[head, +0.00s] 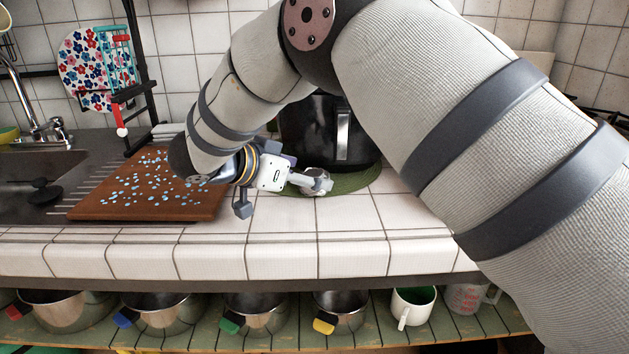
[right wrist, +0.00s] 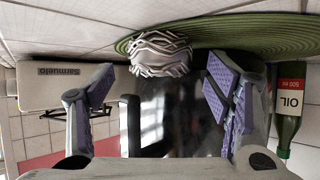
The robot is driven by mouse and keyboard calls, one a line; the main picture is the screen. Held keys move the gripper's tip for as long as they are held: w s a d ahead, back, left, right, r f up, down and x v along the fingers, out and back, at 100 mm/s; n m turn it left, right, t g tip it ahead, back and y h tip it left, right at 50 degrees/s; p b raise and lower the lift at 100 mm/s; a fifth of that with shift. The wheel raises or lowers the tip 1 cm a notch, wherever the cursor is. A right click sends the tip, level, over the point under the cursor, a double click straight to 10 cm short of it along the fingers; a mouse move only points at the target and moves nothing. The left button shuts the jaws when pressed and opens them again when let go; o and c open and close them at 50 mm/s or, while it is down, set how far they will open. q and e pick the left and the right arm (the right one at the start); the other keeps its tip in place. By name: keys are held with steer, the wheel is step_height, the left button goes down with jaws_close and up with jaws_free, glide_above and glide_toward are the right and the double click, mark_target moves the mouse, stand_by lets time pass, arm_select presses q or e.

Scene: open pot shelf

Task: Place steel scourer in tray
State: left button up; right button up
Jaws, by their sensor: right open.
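The steel scourer (right wrist: 158,52) is a silvery, curly bundle on the counter at the edge of a green round mat. It also shows in the head view (head: 319,185), partly covered by my right gripper. My right gripper (right wrist: 155,90) is open and empty. Its two purple-padded fingers stand apart, with the scourer ahead of the gap between them, and no contact shows. In the head view the right gripper (head: 283,188) is low over the counter, in front of the black pot. I cannot make out a sure tray. My left gripper is not in view.
A brown board (head: 145,198) with blue specks lies left, beside the sink (head: 40,185). A black pot (head: 325,130) stands on the green mat (head: 360,183). An oil bottle (right wrist: 288,120) is close to the gripper. The front tiles are clear. Pots (head: 255,312) stand on the shelf below.

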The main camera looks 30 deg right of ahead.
steer(key=shift+x, duration=0.9)
steer(key=c, duration=1.1)
